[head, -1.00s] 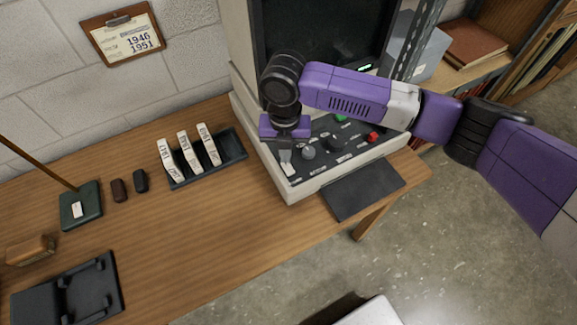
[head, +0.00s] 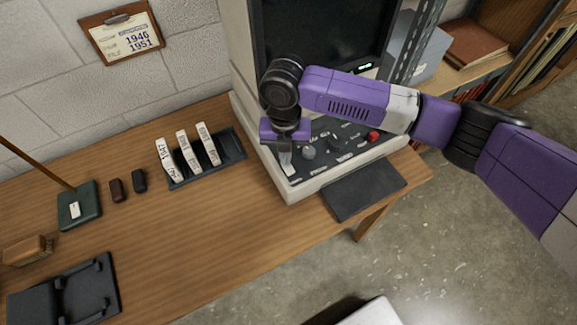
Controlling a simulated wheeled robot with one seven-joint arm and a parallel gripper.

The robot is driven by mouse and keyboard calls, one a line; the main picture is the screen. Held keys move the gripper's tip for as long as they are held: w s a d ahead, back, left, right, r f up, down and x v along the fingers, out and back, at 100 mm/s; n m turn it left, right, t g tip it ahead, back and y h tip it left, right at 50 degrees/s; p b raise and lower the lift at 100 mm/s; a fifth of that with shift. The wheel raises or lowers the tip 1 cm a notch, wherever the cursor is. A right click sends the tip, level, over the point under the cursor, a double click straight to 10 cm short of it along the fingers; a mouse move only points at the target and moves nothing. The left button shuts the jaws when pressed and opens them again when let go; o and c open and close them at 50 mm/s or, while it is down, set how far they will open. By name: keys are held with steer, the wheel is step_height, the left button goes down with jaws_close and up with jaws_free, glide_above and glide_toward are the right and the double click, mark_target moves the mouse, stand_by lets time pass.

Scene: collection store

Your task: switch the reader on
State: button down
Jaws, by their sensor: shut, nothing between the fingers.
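The reader (head: 242,100) is a large beige machine with a dark screen (head: 315,40) and a small green light (head: 365,66) below it at the right. Its sloping dark control panel (head: 318,165) carries a grey knob (head: 308,153), a black knob (head: 334,142) and a red button (head: 373,136). My gripper (head: 286,165) points down at the panel's left end, left of the grey knob. Its fingers are shut and hold nothing. Whether the fingertips touch the panel, I cannot tell. My wrist and forearm hide part of the screen and the panel's back.
A black rack (head: 236,147) with several white labelled boxes stands left of the reader. A dark flat pad (head: 362,189) lies in front of it. A clipboard (head: 120,31) hangs on the wall. The wooden table (head: 215,235) is clear at its front middle.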

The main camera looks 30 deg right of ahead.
steer(key=shift+f, duration=0.25)
steer(key=shift+r, duration=0.15)
steer(key=shift+r+p, duration=2.65)
steer(key=shift+r, duration=0.75)
